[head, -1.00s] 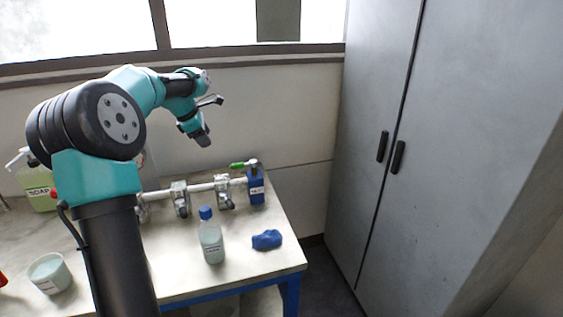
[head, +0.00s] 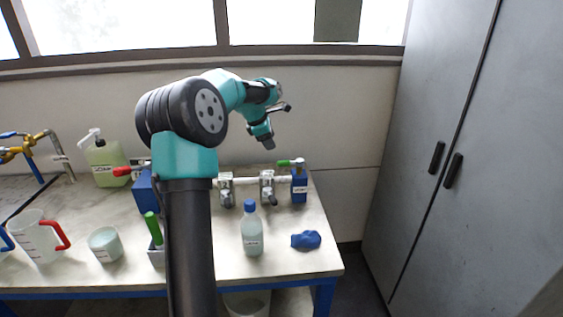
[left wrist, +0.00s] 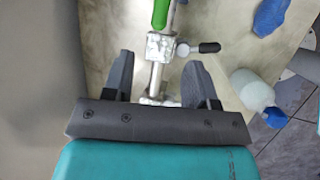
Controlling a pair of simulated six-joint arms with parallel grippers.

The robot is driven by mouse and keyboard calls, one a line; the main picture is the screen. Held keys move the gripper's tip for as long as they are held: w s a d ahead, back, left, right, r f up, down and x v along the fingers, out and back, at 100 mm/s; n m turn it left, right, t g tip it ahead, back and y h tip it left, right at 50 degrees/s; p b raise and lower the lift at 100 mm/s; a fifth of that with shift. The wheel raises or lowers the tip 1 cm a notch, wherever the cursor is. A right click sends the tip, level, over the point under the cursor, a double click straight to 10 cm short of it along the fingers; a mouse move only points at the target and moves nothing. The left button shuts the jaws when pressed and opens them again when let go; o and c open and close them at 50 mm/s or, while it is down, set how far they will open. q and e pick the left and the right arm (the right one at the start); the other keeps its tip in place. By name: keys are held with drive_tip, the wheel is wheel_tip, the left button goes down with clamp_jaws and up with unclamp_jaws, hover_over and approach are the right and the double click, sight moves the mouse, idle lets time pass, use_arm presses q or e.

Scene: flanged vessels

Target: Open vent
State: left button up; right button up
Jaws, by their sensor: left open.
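A pipe with flanged clamps (head: 245,181) runs along the back of the bench. A green handle (head: 287,162) sits at its right end, by a blue block (head: 299,187) with a small label I cannot read. A red handle (head: 123,171) is at the left end. My left gripper (head: 267,146) is in the air above the pipe, left of the green handle, empty. In the left wrist view its spread fingers (left wrist: 157,78) frame the pipe, with a clamp (left wrist: 160,47) and its black knob (left wrist: 208,47) ahead and the green handle (left wrist: 160,12) beyond. My right gripper is out of view.
A white tub (head: 105,245), a red-handled jug (head: 35,238) and a soap bottle (head: 105,165) are left. A grey cabinet (head: 440,110) stands right.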

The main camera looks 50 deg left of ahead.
sight(282, 161)
use_arm(q)
drive_tip(key=x, duration=1.2)
drive_tip(key=shift+f, duration=0.1)
drive_tip(key=shift+c, duration=0.4)
clamp_jaws()
